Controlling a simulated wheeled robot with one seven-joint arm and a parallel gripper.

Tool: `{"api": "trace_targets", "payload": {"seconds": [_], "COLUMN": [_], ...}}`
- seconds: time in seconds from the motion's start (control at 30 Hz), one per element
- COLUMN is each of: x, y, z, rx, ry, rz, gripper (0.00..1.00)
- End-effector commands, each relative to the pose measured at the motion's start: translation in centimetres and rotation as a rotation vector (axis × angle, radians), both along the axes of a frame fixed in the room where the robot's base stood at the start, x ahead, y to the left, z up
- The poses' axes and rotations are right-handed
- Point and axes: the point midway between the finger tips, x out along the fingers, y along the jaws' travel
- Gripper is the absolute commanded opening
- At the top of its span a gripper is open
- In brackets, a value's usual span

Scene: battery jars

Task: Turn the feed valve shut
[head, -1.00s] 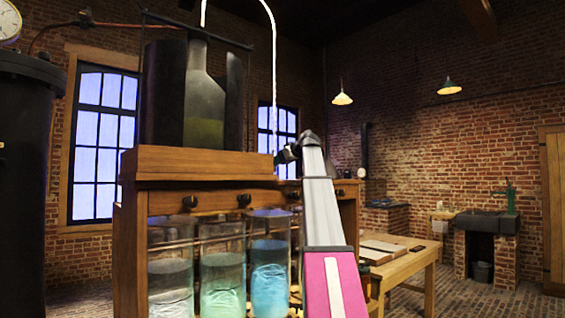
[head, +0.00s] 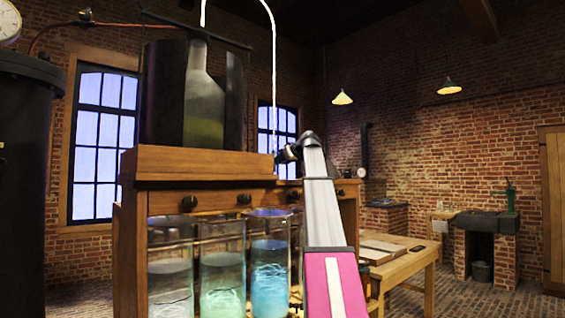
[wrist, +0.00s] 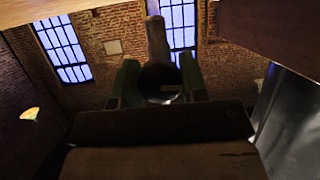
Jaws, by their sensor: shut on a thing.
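My gripper (head: 284,155) is at the right end of the wooden rack's (head: 215,163) top, beside the lower end of a white tube. In the wrist view my gripper (wrist: 160,80) has its two dark green fingers closed on both sides of a dark round part with a brownish stem (wrist: 157,42). This appears to be the feed valve (wrist: 158,78). In the head view my gripper and arm hide it. How far it is turned I cannot tell.
A dark vessel holding a glass bottle (head: 205,100) stands on the rack. Below are glass jars of liquid (head: 270,275) and a row of dark knobs (head: 189,203). A dark tank (head: 20,180) stands left. A wooden table (head: 410,265) and a sink (head: 487,222) are right.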

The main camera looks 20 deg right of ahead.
Motion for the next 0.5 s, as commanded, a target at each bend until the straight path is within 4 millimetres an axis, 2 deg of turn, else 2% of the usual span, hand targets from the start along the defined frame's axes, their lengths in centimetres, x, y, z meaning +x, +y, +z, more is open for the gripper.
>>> {"api": "trace_targets", "payload": {"seconds": [0.5], "x": [0.00], "y": [-0.10], "z": [0.03], "rx": [0.435], "ry": [0.158], "rz": [0.001], "gripper": [0.16]}}
